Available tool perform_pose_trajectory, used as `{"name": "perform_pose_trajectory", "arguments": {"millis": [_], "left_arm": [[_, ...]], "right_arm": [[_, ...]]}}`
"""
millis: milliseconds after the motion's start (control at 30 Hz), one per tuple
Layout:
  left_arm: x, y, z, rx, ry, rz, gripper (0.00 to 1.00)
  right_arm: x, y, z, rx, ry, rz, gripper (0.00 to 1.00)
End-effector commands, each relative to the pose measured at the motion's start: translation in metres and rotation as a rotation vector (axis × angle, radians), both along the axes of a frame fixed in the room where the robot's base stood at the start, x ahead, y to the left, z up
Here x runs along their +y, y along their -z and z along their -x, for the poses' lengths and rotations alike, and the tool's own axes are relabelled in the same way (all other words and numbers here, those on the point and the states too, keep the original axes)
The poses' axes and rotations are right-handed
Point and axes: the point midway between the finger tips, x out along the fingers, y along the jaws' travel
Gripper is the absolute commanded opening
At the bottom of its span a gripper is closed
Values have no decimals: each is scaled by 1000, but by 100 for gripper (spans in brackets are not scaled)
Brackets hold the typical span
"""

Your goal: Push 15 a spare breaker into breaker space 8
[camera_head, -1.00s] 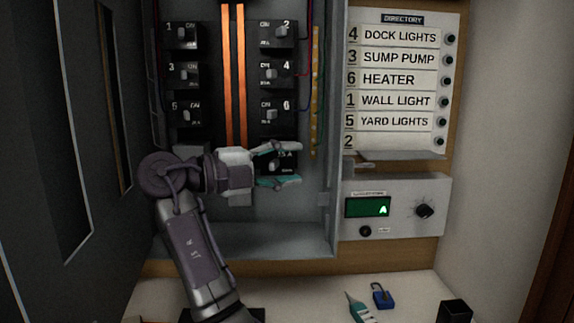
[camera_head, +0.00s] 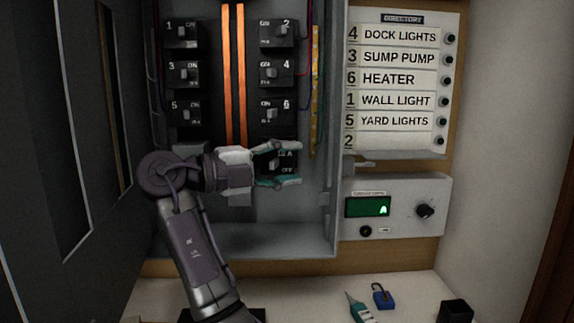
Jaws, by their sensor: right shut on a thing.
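The black 15 A breaker (camera_head: 274,164) is in the right column of the open panel, just below breaker 6 (camera_head: 271,114), at the place of space 8. My right gripper (camera_head: 283,163) is shut on it, one teal-tipped finger above and one below. The breaker's toggle and part of its label show between the fingers. The hand hides its left side, and I cannot tell how deep it sits. My left gripper is not in view.
Two orange bus bars (camera_head: 234,75) run down the panel's middle between the breaker columns. The dark door (camera_head: 50,120) stands open at left. The directory (camera_head: 400,85) and a control box (camera_head: 398,207) are at right. A blue padlock (camera_head: 383,297) lies on the shelf.

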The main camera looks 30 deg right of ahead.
Motion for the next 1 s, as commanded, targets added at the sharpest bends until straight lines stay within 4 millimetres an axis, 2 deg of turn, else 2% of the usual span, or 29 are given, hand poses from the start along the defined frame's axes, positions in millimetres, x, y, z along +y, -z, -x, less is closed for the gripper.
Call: {"name": "perform_pose_trajectory", "arguments": {"millis": [367,1000], "left_arm": [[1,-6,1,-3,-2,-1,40],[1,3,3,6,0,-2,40]], "right_arm": [[0,0,0,-1,0,1,7],[-7,-1,-11,-2,1,1,7]]}}
